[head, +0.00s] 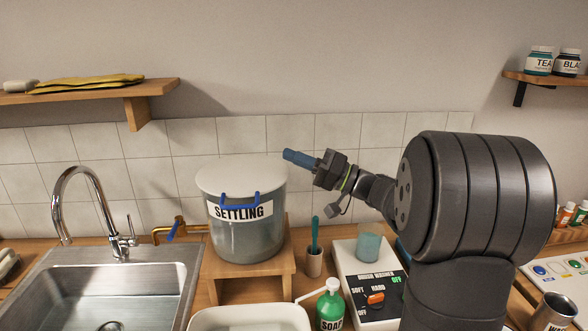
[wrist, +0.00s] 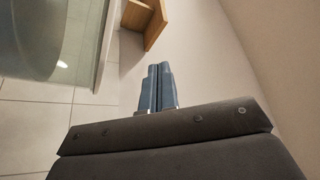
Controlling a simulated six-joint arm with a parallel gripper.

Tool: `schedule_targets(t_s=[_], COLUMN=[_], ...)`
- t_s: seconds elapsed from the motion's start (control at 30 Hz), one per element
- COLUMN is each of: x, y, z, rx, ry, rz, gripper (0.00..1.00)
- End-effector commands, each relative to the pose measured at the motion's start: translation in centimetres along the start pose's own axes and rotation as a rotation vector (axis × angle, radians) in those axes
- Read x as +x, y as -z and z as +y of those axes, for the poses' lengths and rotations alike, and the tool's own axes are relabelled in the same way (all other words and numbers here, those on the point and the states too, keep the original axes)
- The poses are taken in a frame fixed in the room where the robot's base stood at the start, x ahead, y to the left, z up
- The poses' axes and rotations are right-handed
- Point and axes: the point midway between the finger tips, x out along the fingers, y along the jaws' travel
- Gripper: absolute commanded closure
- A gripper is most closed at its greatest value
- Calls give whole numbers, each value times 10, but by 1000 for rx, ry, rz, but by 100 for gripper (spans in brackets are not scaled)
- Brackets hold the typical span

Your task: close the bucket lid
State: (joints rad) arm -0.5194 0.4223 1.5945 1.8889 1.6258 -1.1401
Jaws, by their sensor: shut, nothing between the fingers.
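The bucket (head: 245,238), translucent grey with a SETTLING label, stands on a wooden stand. Its pale round lid (head: 240,174) lies across the top and looks about level; I cannot tell whether its rim is fully pressed down.
The wooden stand (head: 265,275) holds the bucket beside a steel sink (head: 120,290) and faucet (head: 85,195). A brass tap (head: 180,230) is left of the bucket. A brush washer (head: 365,285), soap bottle (head: 330,305) and cup (head: 314,262) crowd the front right. A shelf (head: 140,90) hangs upper left.

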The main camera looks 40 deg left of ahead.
Motion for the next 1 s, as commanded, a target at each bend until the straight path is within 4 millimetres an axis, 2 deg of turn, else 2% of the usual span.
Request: schedule_targets(t_s=[0.03,0.1,0.3,0.5,0.7,1.0], x=[2,-19,-60,-85,-92,-90], y=[8,10,16,19,20,20], z=[-11,2,17,26,29,28], rx=[-6,2,1,0,0,0], ry=[1,-4,-3,-1,0,1], rz=[0,4,4,1,0,0], gripper=[100,100,100,100,100,100])
